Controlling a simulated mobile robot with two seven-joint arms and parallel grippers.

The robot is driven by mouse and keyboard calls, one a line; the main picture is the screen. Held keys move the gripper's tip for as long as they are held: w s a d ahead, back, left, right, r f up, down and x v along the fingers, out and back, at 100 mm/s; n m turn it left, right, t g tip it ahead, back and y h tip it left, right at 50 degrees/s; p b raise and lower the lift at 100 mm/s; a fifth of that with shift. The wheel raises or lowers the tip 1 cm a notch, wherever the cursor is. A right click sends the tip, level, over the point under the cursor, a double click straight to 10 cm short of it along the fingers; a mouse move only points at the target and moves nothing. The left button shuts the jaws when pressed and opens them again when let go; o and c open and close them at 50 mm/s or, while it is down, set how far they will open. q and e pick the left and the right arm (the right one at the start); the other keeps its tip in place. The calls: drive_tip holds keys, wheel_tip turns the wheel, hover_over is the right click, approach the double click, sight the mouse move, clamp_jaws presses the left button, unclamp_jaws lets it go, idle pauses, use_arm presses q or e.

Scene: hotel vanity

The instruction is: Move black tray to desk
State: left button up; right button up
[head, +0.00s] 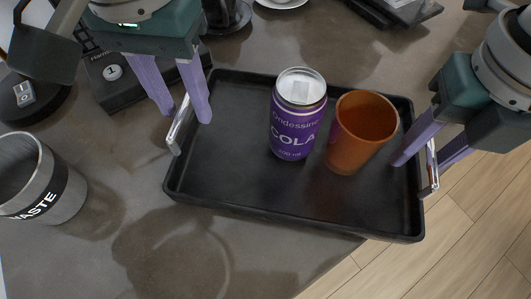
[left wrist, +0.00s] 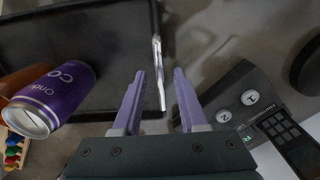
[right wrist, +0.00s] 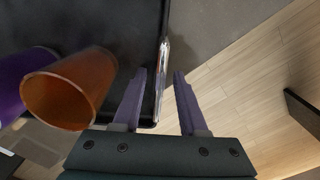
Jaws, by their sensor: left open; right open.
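The black tray (head: 230,170) lies on a grey stone top, its right side reaching past the top's edge over the floor. It holds a purple cola can (head: 298,115) and an orange-brown cup (head: 360,132), both upright. My left gripper (head: 187,117) is open, its fingers on either side of the tray's left metal handle (head: 180,124), which shows between them in the left wrist view (left wrist: 158,72). My right gripper (head: 415,164) is open around the right metal handle (head: 432,165), which shows between its fingers in the right wrist view (right wrist: 162,80).
A grey waste bin (head: 40,180) stands left of the tray. A dark cup (head: 228,15) and black items (head: 395,10) are at the back. Wood floor (head: 480,200) shows at right. The stone top in front is clear.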

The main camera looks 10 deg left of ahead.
use_arm(q)
wheel_tip(320, 180, up, 9)
drive_tip(key=shift+f, duration=0.15)
use_arm(e)
drive_tip(key=shift+r, duration=0.25)
use_arm(q)
drive_tip(key=shift+r, duration=0.5)
use_arm(e)
wheel_tip(320, 180, up, 12)
drive_tip(key=shift+f, duration=0.2)
